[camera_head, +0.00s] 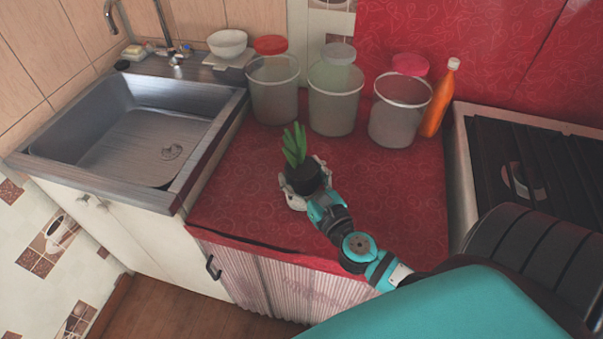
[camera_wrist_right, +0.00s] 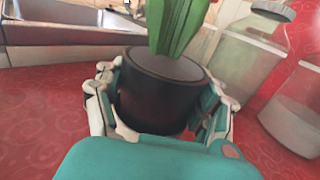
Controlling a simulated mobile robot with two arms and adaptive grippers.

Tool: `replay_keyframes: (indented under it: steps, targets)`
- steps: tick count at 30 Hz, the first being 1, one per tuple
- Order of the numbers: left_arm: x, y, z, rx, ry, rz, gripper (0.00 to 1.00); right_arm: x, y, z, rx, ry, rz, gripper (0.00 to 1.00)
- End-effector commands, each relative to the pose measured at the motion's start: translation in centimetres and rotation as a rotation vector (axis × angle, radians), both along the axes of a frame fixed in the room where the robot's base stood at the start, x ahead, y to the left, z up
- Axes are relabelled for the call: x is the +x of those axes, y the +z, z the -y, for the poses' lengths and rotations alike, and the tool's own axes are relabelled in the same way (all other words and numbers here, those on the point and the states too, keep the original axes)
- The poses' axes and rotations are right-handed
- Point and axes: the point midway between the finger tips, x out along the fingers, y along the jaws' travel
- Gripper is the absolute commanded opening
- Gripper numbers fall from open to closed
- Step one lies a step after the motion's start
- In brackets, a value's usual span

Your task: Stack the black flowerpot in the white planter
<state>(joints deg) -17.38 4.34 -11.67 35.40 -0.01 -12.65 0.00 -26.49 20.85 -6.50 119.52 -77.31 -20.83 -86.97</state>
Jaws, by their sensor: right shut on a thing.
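The black flowerpot (camera_head: 302,181), with a green leafy plant in it, is over the red counter in the head view. My right gripper (camera_head: 306,185) is shut on it, with white-tipped fingers on either side of the pot. The wrist view shows the flowerpot (camera_wrist_right: 158,98) upright between the fingers, its base partly hidden. I cannot tell whether it touches the counter. A white bowl-like vessel (camera_head: 227,44) stands behind the sink; I cannot tell if it is the white planter. No other white planter is clearly visible. My left gripper is not in view.
Several lidded jars, among them a left jar (camera_head: 273,92), and an orange bottle (camera_head: 438,100) line the counter's back. A metal sink (camera_head: 190,104) is on the left and a stove (camera_head: 468,170) on the right. The red counter (camera_head: 395,195) is clear right of the pot.

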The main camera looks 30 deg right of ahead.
Motion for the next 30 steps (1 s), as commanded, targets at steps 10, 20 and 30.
replay_keyframes:
  steps: [10,20,30]
  targets:
    - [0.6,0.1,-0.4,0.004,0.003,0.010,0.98,0.0,0.0,0.0,0.000,0.000,0.000,0.95]
    - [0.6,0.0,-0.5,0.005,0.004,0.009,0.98,-1.0,0.2,-0.1,0.001,0.000,-0.004,0.95]
    - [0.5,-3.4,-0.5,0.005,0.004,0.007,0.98,-8.1,-0.2,-0.7,0.000,-0.001,-0.004,0.95]
